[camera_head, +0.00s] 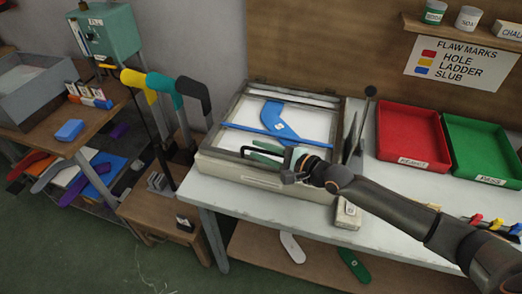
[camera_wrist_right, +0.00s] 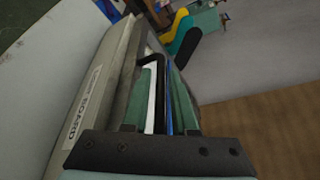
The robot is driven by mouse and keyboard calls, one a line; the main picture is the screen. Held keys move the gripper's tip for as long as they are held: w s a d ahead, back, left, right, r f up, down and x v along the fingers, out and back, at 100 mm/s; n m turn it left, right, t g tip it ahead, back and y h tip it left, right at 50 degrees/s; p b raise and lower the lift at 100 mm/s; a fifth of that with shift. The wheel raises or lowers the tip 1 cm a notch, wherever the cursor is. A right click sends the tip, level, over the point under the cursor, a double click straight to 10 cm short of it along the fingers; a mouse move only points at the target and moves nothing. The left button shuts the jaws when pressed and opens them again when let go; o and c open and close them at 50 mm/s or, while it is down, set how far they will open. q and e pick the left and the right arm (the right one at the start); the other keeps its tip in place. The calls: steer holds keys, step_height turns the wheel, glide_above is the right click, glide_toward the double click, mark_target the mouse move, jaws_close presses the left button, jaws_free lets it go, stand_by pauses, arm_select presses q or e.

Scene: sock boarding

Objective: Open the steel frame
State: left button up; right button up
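The steel frame (camera_head: 233,110) lies flat on a pale box-like press (camera_head: 240,172) on the table, with a white panel inside it. Contact cannot be told. My left gripper is not in view.
A red tray (camera_head: 410,155) and a green tray (camera_head: 481,171) stand to the right on the table (camera_head: 215,190). Dark upright plates (camera_head: 355,133) stand just right of the press. Yellow, green and black foot forms (camera_head: 192,92) stand on a low wooden stand at left.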

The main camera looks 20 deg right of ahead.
steer(key=shift+c, duration=0.3)
jaws_close()
stand_by(1.1)
